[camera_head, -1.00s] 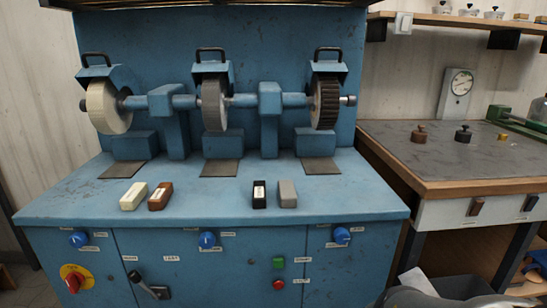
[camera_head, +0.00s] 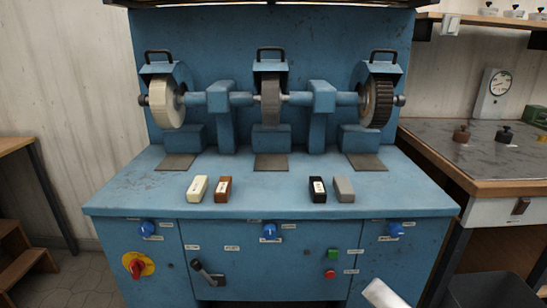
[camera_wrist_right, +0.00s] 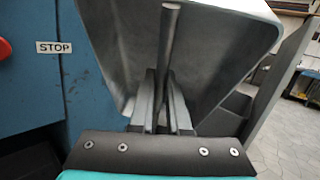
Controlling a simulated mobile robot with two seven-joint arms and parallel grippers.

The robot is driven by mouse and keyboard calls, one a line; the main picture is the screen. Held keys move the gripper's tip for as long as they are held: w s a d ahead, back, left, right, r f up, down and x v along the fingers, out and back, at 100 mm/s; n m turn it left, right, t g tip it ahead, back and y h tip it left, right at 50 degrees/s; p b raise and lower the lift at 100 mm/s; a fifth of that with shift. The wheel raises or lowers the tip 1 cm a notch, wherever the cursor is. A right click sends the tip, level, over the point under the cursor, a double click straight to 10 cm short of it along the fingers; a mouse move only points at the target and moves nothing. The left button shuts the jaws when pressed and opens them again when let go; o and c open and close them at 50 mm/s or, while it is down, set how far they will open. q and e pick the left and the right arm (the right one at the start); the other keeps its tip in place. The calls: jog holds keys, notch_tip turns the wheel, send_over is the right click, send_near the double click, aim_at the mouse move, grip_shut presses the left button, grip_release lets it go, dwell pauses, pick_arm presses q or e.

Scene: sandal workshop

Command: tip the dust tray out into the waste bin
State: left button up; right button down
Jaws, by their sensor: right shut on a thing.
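The grey dust tray (camera_wrist_right: 225,60) fills the upper middle of the right wrist view, seen close and tilted. Its rod-like handle (camera_wrist_right: 170,35) runs down between my right gripper's fingers. My right gripper (camera_wrist_right: 161,105) is shut on that handle. I cannot see any dust in the tray. A pale flat piece (camera_head: 385,293) at the bottom of the head view may be part of the tray; I cannot tell. A dark grey bin (camera_head: 490,289), probably the waste bin, stands at the lower right, cut off by the frame. My left gripper is out of view.
The blue grinding machine (camera_head: 270,205) fills the middle, with three wheels and several small blocks on its ledge. A workbench (camera_head: 490,160) stands at the right, above the bin. A wooden table (camera_head: 15,146) and steps (camera_head: 20,240) are at the left.

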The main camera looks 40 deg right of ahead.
jog(key=w+a+r+n+t+y+p, duration=0.2)
jog(key=w+a+r+n+t+y, duration=0.25)
jog(key=a+t, duration=0.45)
jog(key=w+a+r+n+t+y+p, duration=0.25)
jog(key=w+a+n+t+y, duration=0.3)
jog(key=a, duration=0.45)
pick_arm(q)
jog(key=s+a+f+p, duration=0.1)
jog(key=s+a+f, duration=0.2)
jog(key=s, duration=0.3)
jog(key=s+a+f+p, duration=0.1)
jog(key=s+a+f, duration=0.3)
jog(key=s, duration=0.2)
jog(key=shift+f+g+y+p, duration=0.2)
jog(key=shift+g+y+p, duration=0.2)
pick_arm(e)
jog(key=a+r+n+t+y, duration=0.1)
jog(key=a+r+n+y, duration=0.2)
jog(key=r, duration=1)
jog(key=a+r+n+t+y, duration=0.2)
jog(key=a+r+y, duration=0.4)
jog(key=a+r, duration=0.6)
jog(key=shift+w+r+n+y, duration=0.35)
jog(key=shift+r+n+y, duration=0.05)
jog(key=shift+r+n, duration=0.45)
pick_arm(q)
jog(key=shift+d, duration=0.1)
pick_arm(e)
jog(key=shift+t, duration=0.25)
